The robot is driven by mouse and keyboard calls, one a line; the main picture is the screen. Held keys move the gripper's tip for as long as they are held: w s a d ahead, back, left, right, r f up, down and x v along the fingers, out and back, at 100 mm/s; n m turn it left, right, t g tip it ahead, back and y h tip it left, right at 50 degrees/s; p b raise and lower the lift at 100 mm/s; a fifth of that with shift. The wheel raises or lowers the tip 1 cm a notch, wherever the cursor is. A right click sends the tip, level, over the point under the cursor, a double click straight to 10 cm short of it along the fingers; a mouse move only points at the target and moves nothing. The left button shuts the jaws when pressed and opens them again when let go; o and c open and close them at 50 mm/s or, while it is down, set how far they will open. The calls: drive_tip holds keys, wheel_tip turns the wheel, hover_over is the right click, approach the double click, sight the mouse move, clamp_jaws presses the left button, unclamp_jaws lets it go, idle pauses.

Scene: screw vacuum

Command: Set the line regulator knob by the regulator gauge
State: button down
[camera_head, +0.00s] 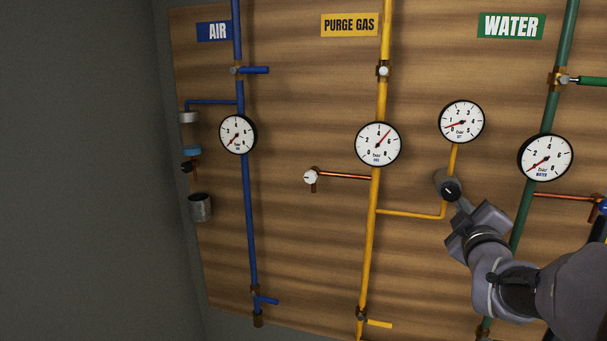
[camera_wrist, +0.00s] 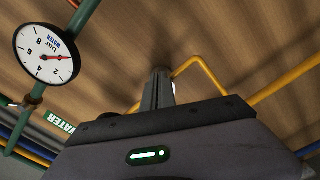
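The regulator gauge (camera_head: 461,121) is a white dial on the yellow branch pipe; its red needle points left and slightly down, near the low end by the 1. Below it, the dark round line regulator knob (camera_head: 449,187) with a small white mark sits on the same branch. My gripper (camera_head: 459,202) reaches it from the lower right, its fingertips at the knob's lower right edge. In the wrist view my narrow grey fingers (camera_wrist: 158,92) look close together and largely cover the regulator. Whether they grip the knob is unclear.
The purge gas gauge (camera_head: 378,144) on the yellow main pipe reads between 4 and 6. A white-knobbed copper branch (camera_head: 311,177) and the blue air pipe (camera_head: 246,200) are left.

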drive_tip(key=shift+w+a+f+b, duration=0.1)
drive_tip(key=shift+a+f+b, duration=0.2)
drive_tip(key=shift+b, duration=1.4)
drive_tip(key=b+v, duration=0.5)
drive_tip(key=v, duration=0.1)
drive_tip(key=shift+f, duration=0.3)
